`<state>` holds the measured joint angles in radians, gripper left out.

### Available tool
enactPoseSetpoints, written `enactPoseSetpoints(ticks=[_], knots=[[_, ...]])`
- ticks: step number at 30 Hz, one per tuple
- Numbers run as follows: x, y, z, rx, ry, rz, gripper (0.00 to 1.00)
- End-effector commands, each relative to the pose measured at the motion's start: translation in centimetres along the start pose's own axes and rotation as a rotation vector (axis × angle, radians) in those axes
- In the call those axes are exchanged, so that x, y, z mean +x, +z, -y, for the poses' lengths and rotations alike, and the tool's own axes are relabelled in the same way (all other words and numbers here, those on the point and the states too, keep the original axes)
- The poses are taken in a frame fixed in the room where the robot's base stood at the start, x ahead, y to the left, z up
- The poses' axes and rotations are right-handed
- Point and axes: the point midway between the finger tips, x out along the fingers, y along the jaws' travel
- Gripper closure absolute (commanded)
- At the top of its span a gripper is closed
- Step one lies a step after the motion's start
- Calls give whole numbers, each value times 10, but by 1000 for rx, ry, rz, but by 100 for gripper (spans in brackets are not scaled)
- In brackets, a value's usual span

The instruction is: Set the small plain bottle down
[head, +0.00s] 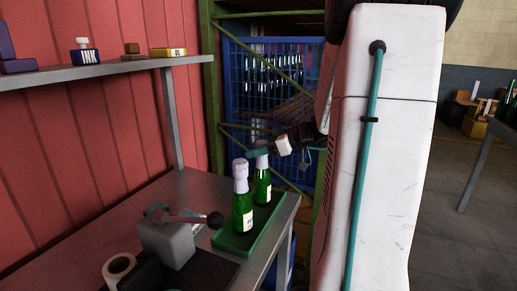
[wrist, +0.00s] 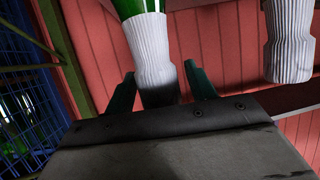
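Two green bottles with white capsules stand upright on a green tray (head: 232,241). The front bottle (head: 242,212) has a white label with dark lettering. The rear bottle (head: 262,188) shows part of a pale label, and its capsule is partly hidden by my gripper (head: 257,152). I cannot tell the sizes apart surely. In the wrist view a white ribbed capsule (wrist: 152,60) is between the teal fingers of my gripper (wrist: 160,72). A gap shows beside the right finger; the left one is very close to the capsule. Another white capsule (wrist: 289,45) is at the right.
The tray is at the right end of a grey bench (head: 95,232). A lever tool (head: 168,240) and a tape roll (head: 118,268) are left of it. A shelf (head: 95,70) with an ink bottle (head: 84,52) runs above. A blue mesh cage (head: 270,85) stands behind.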

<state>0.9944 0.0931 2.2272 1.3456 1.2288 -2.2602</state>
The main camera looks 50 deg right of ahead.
Motion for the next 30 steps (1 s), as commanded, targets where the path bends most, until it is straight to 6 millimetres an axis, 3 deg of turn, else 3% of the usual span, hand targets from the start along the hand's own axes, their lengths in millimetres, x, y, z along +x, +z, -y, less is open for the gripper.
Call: enactPoseSetpoints(ticks=[4, 8, 21, 30], knots=[[-2, -4, 0, -1, 1, 0, 45], [-18, -3, -1, -1, 5, 0, 45], [-105, -3, 0, 0, 3, 0, 45], [-122, -3, 0, 0, 0, 0, 45]])
